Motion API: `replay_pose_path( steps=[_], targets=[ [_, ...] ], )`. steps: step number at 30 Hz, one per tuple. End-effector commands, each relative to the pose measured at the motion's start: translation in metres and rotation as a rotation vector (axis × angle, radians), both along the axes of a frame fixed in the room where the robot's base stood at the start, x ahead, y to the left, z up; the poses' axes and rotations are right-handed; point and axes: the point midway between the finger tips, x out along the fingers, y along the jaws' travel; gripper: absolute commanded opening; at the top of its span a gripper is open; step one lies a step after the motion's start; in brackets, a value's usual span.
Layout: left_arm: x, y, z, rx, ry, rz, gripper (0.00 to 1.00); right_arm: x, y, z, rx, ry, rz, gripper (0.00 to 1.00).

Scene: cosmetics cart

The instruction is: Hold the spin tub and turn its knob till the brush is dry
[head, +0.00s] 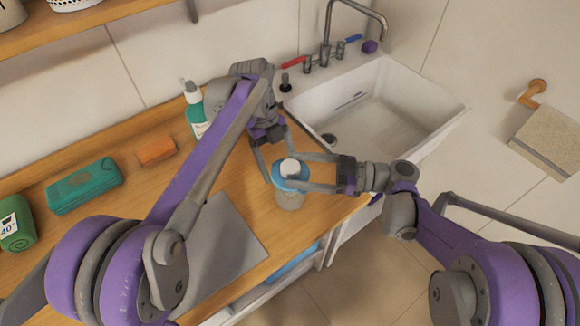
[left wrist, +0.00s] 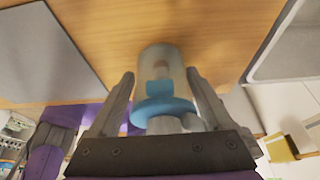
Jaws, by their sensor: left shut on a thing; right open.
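The spin tub (head: 289,200) is a clear, upright tub with a blue lid (head: 287,184) and a white knob (head: 290,167) on top, near the counter's front edge beside the sink. My left gripper (head: 279,170) comes down from behind and is shut on the tub. In the left wrist view the tub (left wrist: 161,62) sits between its fingers (left wrist: 160,76), and a blurred brownish shape, perhaps the brush, shows inside. My right gripper (head: 298,171) is open, its fingers reaching in from the right on either side of the knob. Contact with the knob cannot be told.
The white sink (head: 385,110) with its tap (head: 330,30) lies right of the tub. A grey mat (head: 225,245) lies left of it.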

Motion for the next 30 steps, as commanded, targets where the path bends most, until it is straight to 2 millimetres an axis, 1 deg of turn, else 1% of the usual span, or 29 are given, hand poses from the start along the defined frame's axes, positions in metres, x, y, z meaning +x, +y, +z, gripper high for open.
replay_pose_path(
  steps=[1, 6, 16, 30],
  targets=[
    [0.000, 0.000, 0.000, 0.000, 0.000, 0.000, 0.06, 0.001, 0.008, 0.000, 0.000, 0.000, 0.002, 0.84],
    [0.000, 0.000, 0.000, 0.000, 0.000, 0.000, 0.06, 0.003, 0.022, 0.000, 0.000, 0.000, 0.001, 0.84],
    [0.000, 0.000, 0.000, 0.000, 0.000, 0.000, 0.06, 0.004, 0.024, 0.000, -0.001, 0.000, -0.001, 0.84],
    [0.000, 0.000, 0.000, 0.000, 0.000, 0.000, 0.06, 0.004, 0.024, 0.000, -0.001, 0.000, -0.001, 0.00]
  ],
)
